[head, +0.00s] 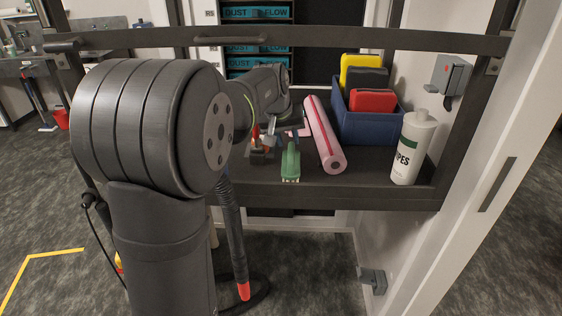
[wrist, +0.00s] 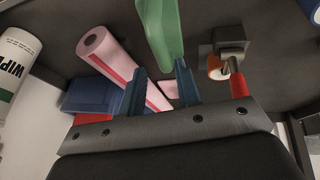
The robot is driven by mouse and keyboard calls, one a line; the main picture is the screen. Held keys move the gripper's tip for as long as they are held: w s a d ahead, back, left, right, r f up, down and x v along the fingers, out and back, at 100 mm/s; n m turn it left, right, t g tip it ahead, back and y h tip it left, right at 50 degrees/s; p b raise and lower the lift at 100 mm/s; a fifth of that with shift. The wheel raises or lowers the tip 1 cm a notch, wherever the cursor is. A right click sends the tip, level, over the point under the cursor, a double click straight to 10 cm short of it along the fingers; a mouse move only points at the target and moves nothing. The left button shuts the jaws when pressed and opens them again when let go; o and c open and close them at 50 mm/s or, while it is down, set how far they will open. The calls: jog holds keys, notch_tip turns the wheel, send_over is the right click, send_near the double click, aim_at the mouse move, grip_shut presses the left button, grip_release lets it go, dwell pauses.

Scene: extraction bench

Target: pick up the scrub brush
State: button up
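The green scrub brush (head: 290,163) lies on the dark shelf, its pale end toward the front edge. In the wrist view the brush (wrist: 163,28) shows as a green shape at the top, one end reaching down near the gap between my fingertips. My gripper (wrist: 160,75) is open, with its two blue fingers apart and nothing visibly clamped between them. In the head view my gripper (head: 278,139) is at the far end of the brush, partly hidden by my arm. I cannot tell whether the fingers touch the brush.
A pink roll (head: 323,138) lies close right of the brush. A dark item with orange (wrist: 217,68) stands close on its other side. A blue bin (head: 368,127) and a white wipes canister (head: 413,150) stand further right. A dark rail (head: 300,38) crosses above the shelf.

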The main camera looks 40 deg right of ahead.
aim_at(291, 150)
jog(key=x, duration=0.7)
jog(key=shift+s+f, duration=0.1)
jog(key=shift+f, duration=0.1)
grip_shut()
